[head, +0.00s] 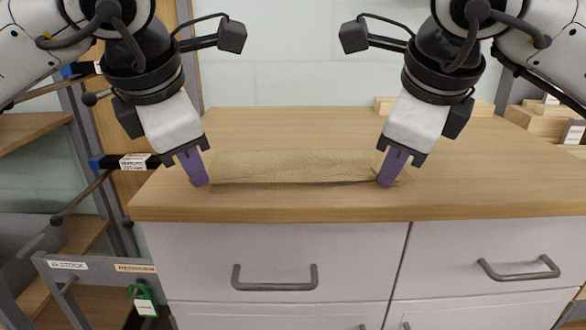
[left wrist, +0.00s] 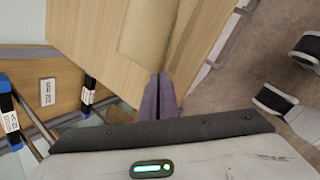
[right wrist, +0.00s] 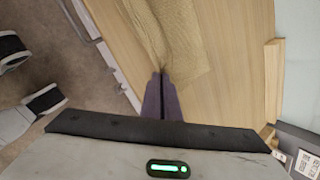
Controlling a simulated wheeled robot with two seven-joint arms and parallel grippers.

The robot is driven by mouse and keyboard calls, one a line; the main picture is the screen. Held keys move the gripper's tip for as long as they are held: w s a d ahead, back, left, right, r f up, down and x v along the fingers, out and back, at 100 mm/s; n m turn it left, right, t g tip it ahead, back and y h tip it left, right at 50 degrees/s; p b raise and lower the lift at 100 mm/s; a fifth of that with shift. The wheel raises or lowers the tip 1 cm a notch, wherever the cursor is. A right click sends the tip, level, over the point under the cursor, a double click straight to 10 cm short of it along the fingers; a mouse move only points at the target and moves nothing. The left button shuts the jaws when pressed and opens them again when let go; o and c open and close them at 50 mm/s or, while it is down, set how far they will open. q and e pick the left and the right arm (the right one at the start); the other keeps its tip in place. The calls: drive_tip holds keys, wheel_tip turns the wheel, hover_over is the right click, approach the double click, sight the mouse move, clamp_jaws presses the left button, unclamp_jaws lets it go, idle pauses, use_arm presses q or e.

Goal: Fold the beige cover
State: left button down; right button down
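The beige cover (head: 292,166) lies on the wooden tabletop as a long strip across its front part. Its near edge runs nearly straight between my two grippers, with a dark line of shadow under it. My left gripper (head: 201,183) is shut at the near left corner of the cover, which also shows in the left wrist view (left wrist: 150,40). My right gripper (head: 385,183) is shut at the near right corner. In the right wrist view, creases in the cover (right wrist: 165,35) run into the fingertips. The fingertips hide the pinched cloth.
The wooden tabletop (head: 480,165) is clear behind and right of the cover. Wooden blocks (head: 540,122) stand at the back right. Drawers with grey handles (head: 275,285) are below the front edge. A grey rack (head: 95,130) stands at the left.

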use_arm(q)
drive_tip(key=c, duration=1.7)
unclamp_jaws()
drive_tip(key=shift+a, duration=0.1)
use_arm(e)
drive_tip(key=c, duration=1.7)
unclamp_jaws()
drive_tip(key=shift+d, duration=0.1)
use_arm(q)
drive_tip(key=shift+s, duration=0.1)
use_arm(e)
drive_tip(key=shift+s, duration=0.1)
